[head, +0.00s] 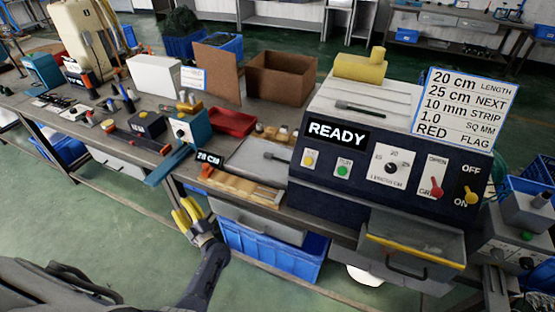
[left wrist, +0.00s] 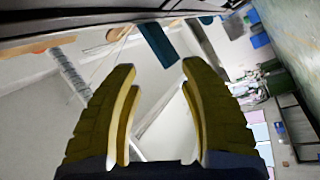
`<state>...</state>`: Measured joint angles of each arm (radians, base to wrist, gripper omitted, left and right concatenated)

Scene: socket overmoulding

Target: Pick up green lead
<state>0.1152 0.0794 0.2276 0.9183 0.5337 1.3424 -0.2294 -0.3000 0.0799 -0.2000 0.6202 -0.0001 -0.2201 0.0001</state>
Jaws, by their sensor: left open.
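I cannot make out a green lead in either view. My left gripper (head: 187,208) has yellow fingers and is in front of and below the bench edge, left of the cutting machine. It also shows in the left wrist view (left wrist: 158,72), with its fingers apart and nothing between them. The dark blue machine (head: 310,192) shows READY on its display (head: 337,133). My right gripper is not in view.
A teal strip (head: 168,165) juts over the bench's front edge near my left gripper. A blue crate (head: 262,250) stands under the bench. A red tray (head: 232,121), a brown box (head: 282,77) and tools crowd the bench top. The green floor in front is clear.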

